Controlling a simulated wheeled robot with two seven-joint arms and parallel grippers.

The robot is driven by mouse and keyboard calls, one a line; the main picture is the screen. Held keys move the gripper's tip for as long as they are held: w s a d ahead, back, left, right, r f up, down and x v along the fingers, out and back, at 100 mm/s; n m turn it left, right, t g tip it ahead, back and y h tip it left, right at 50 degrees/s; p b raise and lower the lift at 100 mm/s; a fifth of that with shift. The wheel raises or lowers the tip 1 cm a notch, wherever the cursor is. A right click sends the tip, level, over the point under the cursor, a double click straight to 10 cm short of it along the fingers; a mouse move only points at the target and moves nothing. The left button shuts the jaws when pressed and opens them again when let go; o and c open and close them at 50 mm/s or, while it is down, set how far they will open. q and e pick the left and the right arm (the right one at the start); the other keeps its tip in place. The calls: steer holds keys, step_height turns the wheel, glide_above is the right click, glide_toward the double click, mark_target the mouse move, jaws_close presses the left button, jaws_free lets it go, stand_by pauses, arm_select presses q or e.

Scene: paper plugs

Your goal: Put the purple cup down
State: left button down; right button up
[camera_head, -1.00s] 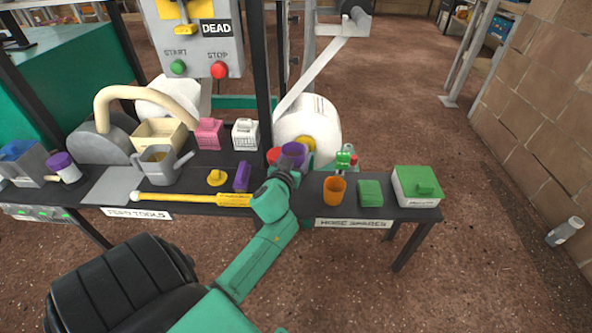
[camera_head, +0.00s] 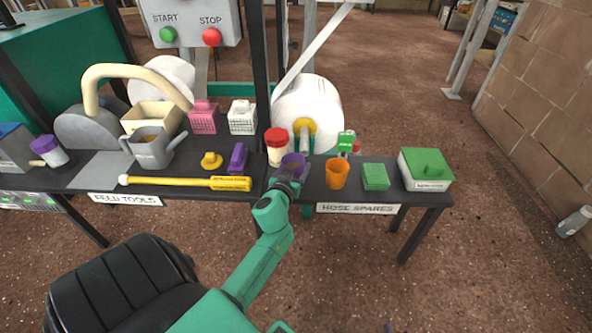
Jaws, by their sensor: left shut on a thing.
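The purple cup (camera_head: 293,163) is upright at the end of my left arm, between the red-lidded jar and the orange cup (camera_head: 337,173). My left gripper (camera_head: 288,176) is shut on the purple cup, close over the dark table (camera_head: 310,196). The gripper hides the cup's lower part, so I cannot tell whether its base touches the table. My right gripper is not in view.
A red-lidded jar (camera_head: 277,146) stands just left of the cup. A green sponge-like block (camera_head: 375,177) and a white box with a green lid (camera_head: 426,170) are to the right.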

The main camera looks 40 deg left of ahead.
arm_select(q)
steer(key=shift+f, duration=0.75)
steer(key=shift+r, duration=0.2)
steer(key=shift+f, duration=0.1)
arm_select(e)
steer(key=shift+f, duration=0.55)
arm_select(q)
steer(key=shift+c, duration=1.6)
jaws_free()
